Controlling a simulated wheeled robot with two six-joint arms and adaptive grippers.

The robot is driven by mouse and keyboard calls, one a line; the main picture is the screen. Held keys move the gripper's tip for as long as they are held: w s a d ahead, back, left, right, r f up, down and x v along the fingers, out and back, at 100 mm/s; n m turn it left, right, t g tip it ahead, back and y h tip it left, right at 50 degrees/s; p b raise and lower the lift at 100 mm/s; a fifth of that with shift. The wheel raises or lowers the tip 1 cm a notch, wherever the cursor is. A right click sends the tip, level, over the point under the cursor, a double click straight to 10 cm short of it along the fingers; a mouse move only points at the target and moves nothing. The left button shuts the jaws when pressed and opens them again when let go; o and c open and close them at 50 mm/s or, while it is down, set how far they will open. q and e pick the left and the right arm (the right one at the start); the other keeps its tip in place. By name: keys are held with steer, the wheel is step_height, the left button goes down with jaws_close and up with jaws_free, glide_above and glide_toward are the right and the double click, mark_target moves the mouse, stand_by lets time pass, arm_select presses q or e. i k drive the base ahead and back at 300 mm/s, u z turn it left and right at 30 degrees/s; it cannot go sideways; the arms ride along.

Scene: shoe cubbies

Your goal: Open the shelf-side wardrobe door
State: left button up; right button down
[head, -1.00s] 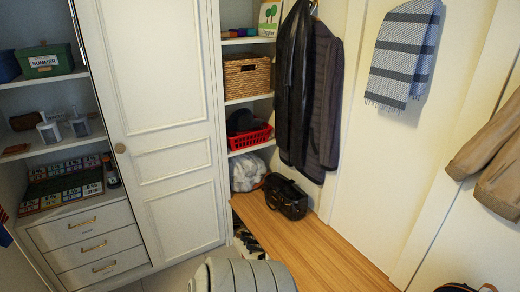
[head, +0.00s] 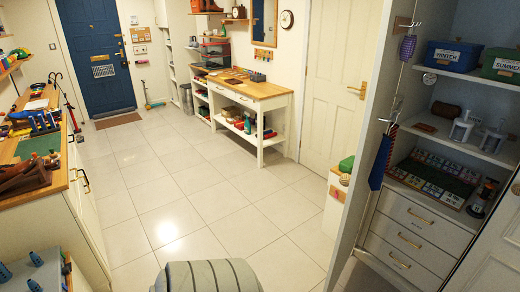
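The wardrobe's open shelf section (head: 450,90) stands at the right in the head view. It holds a blue WINTER box (head: 453,56), a green SUMMER box (head: 503,66), white lanterns and several drawers (head: 410,235). A pale panel (head: 372,100) stands at the left of the shelves, with a hook, a purple hanging item and a dark blue tie (head: 380,162). I cannot tell whether it is a side wall or an opened door. A pale slanted piece (head: 495,250) at the lower right edge looks like the shelf-side door; its knob is out of frame. Neither gripper shows.
White tiled floor (head: 190,185) is clear in the middle. A wooden-topped workbench (head: 250,92) stands at the back, beside a white panelled door (head: 335,80). A counter with tools (head: 40,150) lines the left. A blue door (head: 95,55) is at the far end.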

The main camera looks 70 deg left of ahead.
mark_target(398, 15)
steer(key=u, duration=1.65)
steer(key=i, duration=1.65)
